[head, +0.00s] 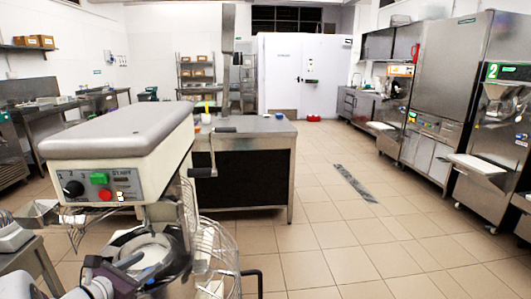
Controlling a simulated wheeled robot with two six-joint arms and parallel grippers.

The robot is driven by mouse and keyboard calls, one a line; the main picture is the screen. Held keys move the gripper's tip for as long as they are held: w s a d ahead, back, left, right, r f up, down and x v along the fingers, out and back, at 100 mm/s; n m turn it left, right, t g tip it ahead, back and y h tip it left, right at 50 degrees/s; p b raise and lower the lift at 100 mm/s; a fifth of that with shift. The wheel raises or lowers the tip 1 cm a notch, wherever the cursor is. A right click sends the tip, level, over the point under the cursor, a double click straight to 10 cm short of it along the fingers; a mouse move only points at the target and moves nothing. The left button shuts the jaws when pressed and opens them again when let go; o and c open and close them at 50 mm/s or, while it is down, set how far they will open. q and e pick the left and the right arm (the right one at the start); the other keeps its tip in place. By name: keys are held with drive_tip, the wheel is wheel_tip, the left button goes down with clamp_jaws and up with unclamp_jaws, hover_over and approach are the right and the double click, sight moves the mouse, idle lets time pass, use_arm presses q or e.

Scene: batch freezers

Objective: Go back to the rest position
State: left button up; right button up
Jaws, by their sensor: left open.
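My left gripper (128,276) is at the bottom left of the head view, with my grey arm coming in from the lower left. Its dark jaws are open, in front of the mixer bowl (150,252); I cannot tell whether they touch it. I see nothing held between them. The planetary mixer (120,130) stands close on the left, with a cream head, a grey top, and a panel with a black knob, a green button and a red button. A wire guard (222,255) surrounds part of the bowl. My right gripper is not in view.
A steel table (255,127) stands behind the mixer. Batch freezers (495,130) line the right wall, one marked 2. A white cold room (300,75) is at the back. The tiled floor (350,240) is open at centre right, with a drain grate (354,182).

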use_arm(q)
drive_tip(key=s+d+m+g+h+p, duration=0.2)
drive_tip(key=s+d+m+g+p, duration=0.2)
drive_tip(key=d+m, duration=0.3)
drive_tip(key=s+d+m+g+h+p, duration=0.1)
drive_tip(key=s+d+m+g+p, duration=0.35)
drive_tip(key=d, duration=0.55)
drive_tip(key=s+r+m+g+y+p, duration=0.2)
drive_tip(key=s+m+p, duration=0.6)
drive_tip(key=m, duration=1.1)
drive_tip(key=g+y, duration=0.2)
drive_tip(key=y, duration=0.1)
drive_tip(key=shift+s, duration=0.15)
drive_tip(key=shift+d, duration=0.1)
